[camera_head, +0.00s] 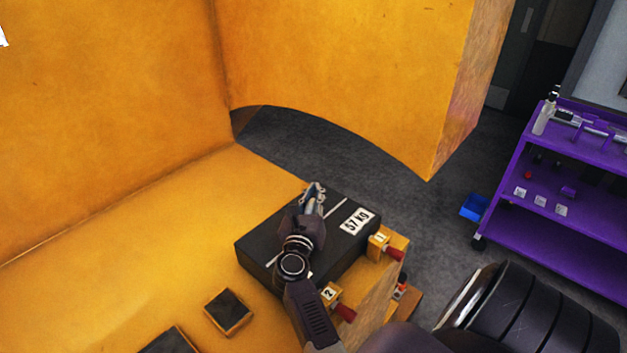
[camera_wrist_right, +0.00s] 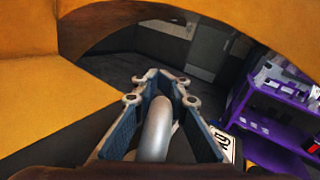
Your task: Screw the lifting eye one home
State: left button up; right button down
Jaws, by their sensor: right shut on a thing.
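A black casting (camera_head: 262,247) marked 57 kg lies on the yellow machine ledge in the head view. My right gripper (camera_head: 314,190) is over its far part, pointing away from me. In the right wrist view the gripper (camera_wrist_right: 162,90) has its two blue-grey pads on either side of a thick grey metal ring, the lifting eye (camera_wrist_right: 155,132), and is shut on it. The fingers and wrist largely hide the eye in the head view. Its thread and the hole are hidden, so I cannot tell how deep it sits. My left gripper is not in view.
Orange blocks tagged 1 (camera_head: 379,242) and 2 (camera_head: 328,294), with red handles, stand by the casting's near right side. Yellow machine walls (camera_head: 340,70) rise behind and left. A purple shelf cart (camera_head: 560,180) and a blue bin (camera_head: 474,207) stand right, beyond open floor.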

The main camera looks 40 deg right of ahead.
jog(key=shift+w+r, duration=0.1)
jog(key=shift+r, duration=0.05)
jog(key=c, duration=2.3)
grip_release()
jog(key=o, duration=0.4)
jog(key=shift+a, duration=0.1)
